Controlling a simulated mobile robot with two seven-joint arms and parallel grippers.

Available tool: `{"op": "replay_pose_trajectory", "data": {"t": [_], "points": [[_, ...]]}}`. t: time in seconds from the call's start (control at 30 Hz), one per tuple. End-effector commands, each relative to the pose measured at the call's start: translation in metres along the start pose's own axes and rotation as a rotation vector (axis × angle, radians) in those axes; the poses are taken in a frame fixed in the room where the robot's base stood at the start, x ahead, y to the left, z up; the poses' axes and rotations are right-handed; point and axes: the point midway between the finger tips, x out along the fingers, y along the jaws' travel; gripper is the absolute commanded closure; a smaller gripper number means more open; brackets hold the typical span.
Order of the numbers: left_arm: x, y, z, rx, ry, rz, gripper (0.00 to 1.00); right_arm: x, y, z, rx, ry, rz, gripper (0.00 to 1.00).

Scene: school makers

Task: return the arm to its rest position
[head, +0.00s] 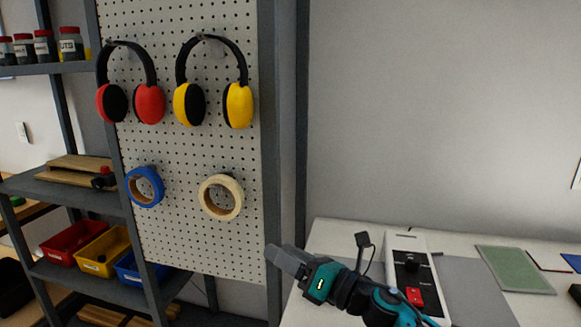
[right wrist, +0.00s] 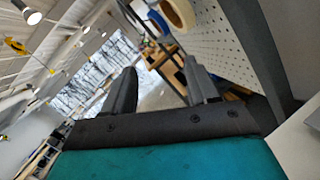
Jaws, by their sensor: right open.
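My left gripper is not in either view.
A pegboard (head: 190,240) holds red and yellow earmuffs, a blue tape roll (head: 145,187) and a cream tape roll (head: 221,197). Shelves with jars and bins stand left. The white table (head: 340,238) at right carries a device with a red switch (head: 414,297) and a green mat (head: 514,269).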

Motion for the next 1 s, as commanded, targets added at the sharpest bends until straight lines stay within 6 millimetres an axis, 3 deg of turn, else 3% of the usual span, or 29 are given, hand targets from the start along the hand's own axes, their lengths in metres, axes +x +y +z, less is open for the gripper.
{"op": "replay_pose_trajectory", "data": {"t": [0.17,0.23,0.37,0.47,0.6,0.7,1.0], "points": [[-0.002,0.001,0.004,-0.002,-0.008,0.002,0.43,-0.041,-0.015,0.004,0.546,-0.311,-0.238,0.42],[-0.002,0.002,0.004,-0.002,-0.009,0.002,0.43,-0.067,-0.026,0.0,0.76,-0.428,-0.339,0.42],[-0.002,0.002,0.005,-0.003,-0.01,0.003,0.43,-0.124,-0.044,-0.023,1.153,-0.642,-0.534,0.42],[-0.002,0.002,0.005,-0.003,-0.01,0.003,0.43,-0.175,-0.048,-0.051,1.438,-0.807,-0.695,0.42],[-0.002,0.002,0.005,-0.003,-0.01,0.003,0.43,-0.244,-0.036,-0.097,1.782,-1.03,-0.926,0.42],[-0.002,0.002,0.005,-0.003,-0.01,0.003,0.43,-0.281,-0.019,-0.123,1.946,-1.155,-1.063,0.42],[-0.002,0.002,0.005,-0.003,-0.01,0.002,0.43,-0.353,0.037,-0.17,2.207,-1.423,-1.382,0.42]]}}
